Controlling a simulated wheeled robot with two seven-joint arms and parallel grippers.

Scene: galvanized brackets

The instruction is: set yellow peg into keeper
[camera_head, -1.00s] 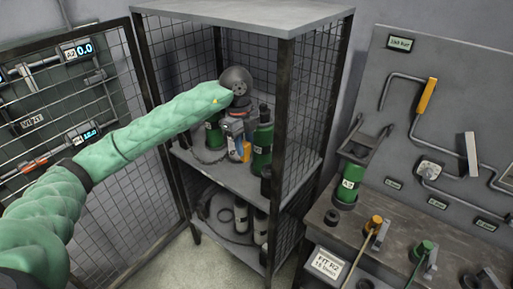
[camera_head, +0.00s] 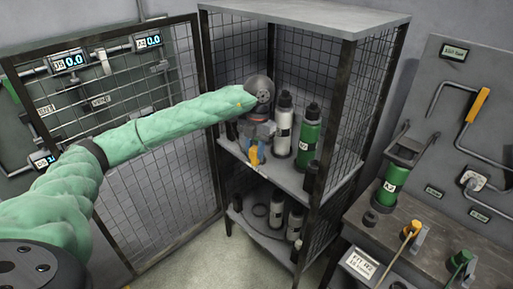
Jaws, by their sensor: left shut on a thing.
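My left gripper (camera_head: 254,150) reaches into the upper bay of the open wire-mesh cabinet, pointing down above the front of its middle shelf. It is shut on a small yellow-orange piece (camera_head: 254,157), which appears to be the yellow peg. The piece is small and partly covered by the fingers. I cannot tell whether it touches the shelf. I cannot clearly make out the keeper. My right gripper is not in view.
The cabinet's middle shelf (camera_head: 290,178) holds a white bottle (camera_head: 283,125) and a green bottle (camera_head: 308,137), close right of the gripper. The mesh door (camera_head: 160,190) stands open at left. More bottles (camera_head: 275,215) stand below. A green canister (camera_head: 389,190) stands on the bench.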

